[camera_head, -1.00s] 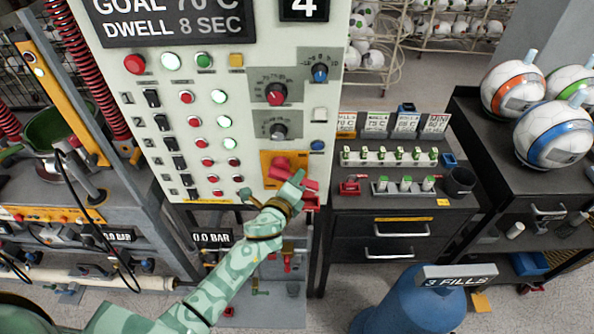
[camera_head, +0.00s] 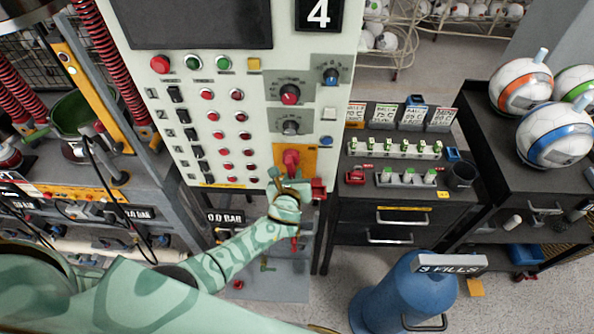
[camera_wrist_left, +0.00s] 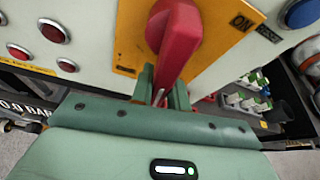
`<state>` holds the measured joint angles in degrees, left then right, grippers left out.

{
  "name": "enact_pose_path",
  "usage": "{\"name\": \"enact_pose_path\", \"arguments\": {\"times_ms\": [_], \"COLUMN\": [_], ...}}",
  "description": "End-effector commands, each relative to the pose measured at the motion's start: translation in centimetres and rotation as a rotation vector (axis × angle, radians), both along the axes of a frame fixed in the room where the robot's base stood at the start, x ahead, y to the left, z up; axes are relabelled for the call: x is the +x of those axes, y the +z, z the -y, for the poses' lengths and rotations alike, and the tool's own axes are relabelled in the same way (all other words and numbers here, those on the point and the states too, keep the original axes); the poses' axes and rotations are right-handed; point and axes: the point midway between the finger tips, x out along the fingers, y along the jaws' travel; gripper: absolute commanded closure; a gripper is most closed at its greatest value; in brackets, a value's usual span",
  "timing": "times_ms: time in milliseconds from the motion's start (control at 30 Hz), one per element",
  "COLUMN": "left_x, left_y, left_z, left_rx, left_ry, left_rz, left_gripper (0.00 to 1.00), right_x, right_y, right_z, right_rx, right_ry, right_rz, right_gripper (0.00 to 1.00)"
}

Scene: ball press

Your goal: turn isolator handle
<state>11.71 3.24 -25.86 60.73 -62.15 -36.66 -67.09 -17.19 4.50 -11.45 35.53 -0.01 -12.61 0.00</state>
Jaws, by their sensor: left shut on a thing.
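The red isolator handle (camera_head: 291,158) sits on a yellow plate (camera_head: 311,158) at the lower right of the pale control panel. Its grip points roughly straight down the panel. My left gripper (camera_head: 289,180) reaches up from below and is shut on the handle's lower end. In the left wrist view the red handle (camera_wrist_left: 174,38) runs down between the two green fingers (camera_wrist_left: 163,90). "ON" is printed on the plate, right of the handle. The fingers and wrist hide the handle's lower tip. My right gripper is not in view.
A red block (camera_head: 318,188) sits close right of my gripper. The panel's display (camera_head: 190,22) is dark. A dark cabinet (camera_head: 395,222) stands to the right, and a blue cylinder (camera_head: 400,298) stands on the floor in front. Knobs (camera_head: 290,127) and buttons lie above the handle.

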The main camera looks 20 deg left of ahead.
Motion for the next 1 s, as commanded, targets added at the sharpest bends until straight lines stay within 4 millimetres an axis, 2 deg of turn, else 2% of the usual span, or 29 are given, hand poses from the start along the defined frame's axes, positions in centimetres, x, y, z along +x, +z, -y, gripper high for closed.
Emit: {"name": "enact_pose_path", "arguments": {"times_ms": [400, 933, 967, 1000], "left_x": [-0.29, -0.36, -0.36, -0.35], "left_y": [-0.15, -0.24, -0.24, -0.23], "left_z": [-0.73, -0.89, -0.89, -0.89], "left_rx": [0.168, 0.192, 0.192, 0.191], "left_ry": [0.000, -0.001, -0.001, 0.000], "left_rz": [-0.050, -0.057, -0.057, -0.057], "left_gripper": [1.00, 1.00, 0.78, 0.67], "right_x": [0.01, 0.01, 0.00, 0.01], "right_y": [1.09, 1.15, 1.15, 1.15], "right_z": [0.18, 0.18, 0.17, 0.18], "right_rx": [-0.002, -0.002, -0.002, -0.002], "right_ry": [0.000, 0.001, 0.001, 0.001], "right_rz": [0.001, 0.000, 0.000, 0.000], "right_gripper": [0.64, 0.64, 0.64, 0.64]}}
